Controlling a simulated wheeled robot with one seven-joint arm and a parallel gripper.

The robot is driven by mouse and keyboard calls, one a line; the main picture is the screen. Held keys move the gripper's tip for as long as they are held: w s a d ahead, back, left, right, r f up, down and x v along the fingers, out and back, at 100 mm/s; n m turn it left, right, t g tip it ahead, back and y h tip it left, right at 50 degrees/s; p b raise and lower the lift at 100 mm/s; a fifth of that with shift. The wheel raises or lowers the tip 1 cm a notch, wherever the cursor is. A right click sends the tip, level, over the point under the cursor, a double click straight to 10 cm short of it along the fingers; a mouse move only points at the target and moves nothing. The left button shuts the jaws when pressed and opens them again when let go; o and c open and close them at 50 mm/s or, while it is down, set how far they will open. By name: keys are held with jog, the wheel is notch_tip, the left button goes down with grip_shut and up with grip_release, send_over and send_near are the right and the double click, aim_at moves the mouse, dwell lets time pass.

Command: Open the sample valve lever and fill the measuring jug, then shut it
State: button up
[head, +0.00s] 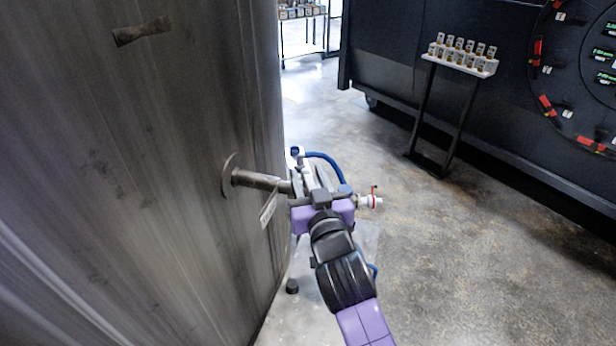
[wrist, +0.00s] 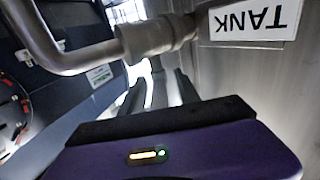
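In the head view my gripper (head: 305,172) reaches past the end of a short metal pipe (head: 258,181) on the tank wall. My purple gripper body and wrist hide what lies behind. In the wrist view two dark fingers (wrist: 160,85) stand apart, with bright gaps and a thin grey strip between them. I cannot tell what that strip is. A bent metal pipe and fitting (wrist: 148,38) cross above the fingertips. A white fitting with a small red handle (head: 370,200) shows right of my gripper. I cannot make out the sample valve lever or the measuring jug.
A large metal tank (head: 140,190) fills the left. A blue hose (head: 328,160) curves behind my gripper. A bottle stand (head: 460,62) and dark machine (head: 400,45) stand right. The floor between is clear.

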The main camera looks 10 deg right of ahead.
jog(key=s+b, duration=0.2)
jog(key=s, duration=0.6)
dwell(0.5)
jog(key=s+d+f+n+g, duration=0.1)
jog(key=s+d+f, duration=0.1)
jog(key=s+f, duration=0.6)
jog(key=s+d+f+g, duration=0.1)
jog(key=s+d+f, duration=0.3)
jog(key=s, duration=0.7)
jog(key=s+d+r+m+g, duration=0.1)
jog(key=s+d, duration=0.1)
jog(key=s, duration=1.9)
jog(key=shift+d, duration=0.15)
jog(key=shift+r, duration=0.1)
dwell(2.4)
